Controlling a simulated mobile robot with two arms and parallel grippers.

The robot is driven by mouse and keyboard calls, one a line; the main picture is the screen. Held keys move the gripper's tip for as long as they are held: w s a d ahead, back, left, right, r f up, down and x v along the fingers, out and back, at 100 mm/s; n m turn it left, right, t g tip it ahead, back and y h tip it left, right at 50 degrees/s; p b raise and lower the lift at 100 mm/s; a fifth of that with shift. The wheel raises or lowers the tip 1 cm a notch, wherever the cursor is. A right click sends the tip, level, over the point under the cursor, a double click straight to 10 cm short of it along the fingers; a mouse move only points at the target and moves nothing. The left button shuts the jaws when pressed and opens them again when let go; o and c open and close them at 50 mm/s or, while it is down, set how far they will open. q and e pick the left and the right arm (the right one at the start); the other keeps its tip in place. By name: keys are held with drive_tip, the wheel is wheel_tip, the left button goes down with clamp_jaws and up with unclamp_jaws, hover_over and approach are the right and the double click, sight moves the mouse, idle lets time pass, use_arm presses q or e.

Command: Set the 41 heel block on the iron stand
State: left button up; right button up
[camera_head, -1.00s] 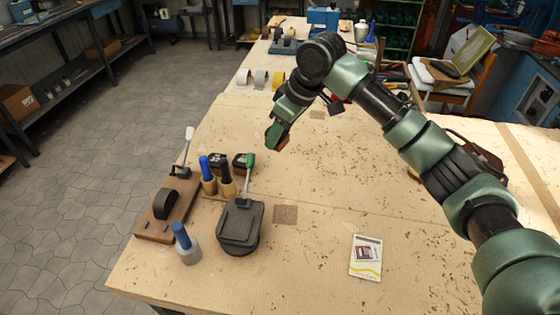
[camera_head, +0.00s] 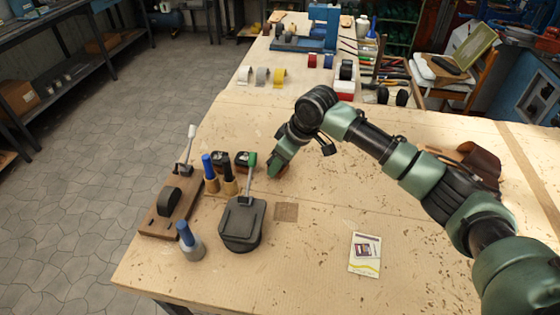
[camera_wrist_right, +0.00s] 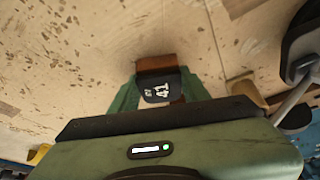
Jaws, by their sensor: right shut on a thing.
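The heel block marked 41 (camera_wrist_right: 156,86), black on top with a brown part, is between the green fingers of my right gripper (camera_wrist_right: 158,97). In the head view this gripper (camera_head: 277,168) points down, low over the bench, and the block is mostly hidden. A dark grey squarish stand (camera_head: 241,226), apparently the iron stand, is on the bench nearer the camera and slightly left of the gripper. I cannot tell whether the block touches the bench. My left gripper is out of view.
Blue- and black-handled tools (camera_head: 209,168) stand close left of my gripper, with dark blocks (camera_head: 242,158) behind. A wooden board (camera_head: 157,226) and a blue-topped pot (camera_head: 190,246) are farther left. A card (camera_head: 365,253) lies right; the bench between is clear.

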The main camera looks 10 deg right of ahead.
drive_tip(key=shift+f, duration=0.1)
drive_tip(key=o, duration=1.4)
drive_tip(key=shift+c, duration=0.2)
drive_tip(key=b+v, duration=0.1)
drive_tip(key=v, duration=1.1)
drive_tip(key=shift+b, duration=0.4)
drive_tip(key=shift+o, duration=0.4)
